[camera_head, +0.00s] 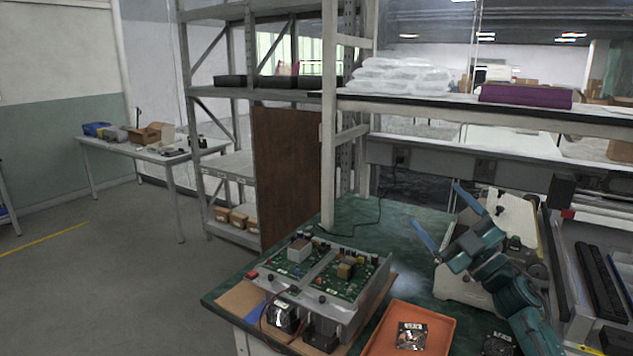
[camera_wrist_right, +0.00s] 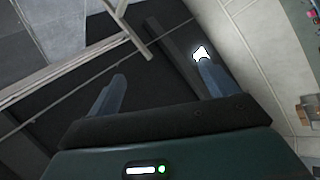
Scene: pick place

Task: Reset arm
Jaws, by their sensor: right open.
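My right gripper (camera_head: 447,216) is raised above the green workbench (camera_head: 400,240), with its arm coming in from the lower right. Its two blue fingers are spread apart with nothing between them. In the right wrist view the open fingers (camera_wrist_right: 160,90) also show empty, with the ceiling area behind them. My left gripper and arm are not in view.
A metal test fixture with green circuit boards (camera_head: 322,272) stands at the bench's front left. An orange tray (camera_head: 442,343) holding a small fan (camera_head: 411,336) lies beside it. A beige machine (camera_head: 510,225) stands behind my right arm. A shelf (camera_head: 440,103) spans above the bench.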

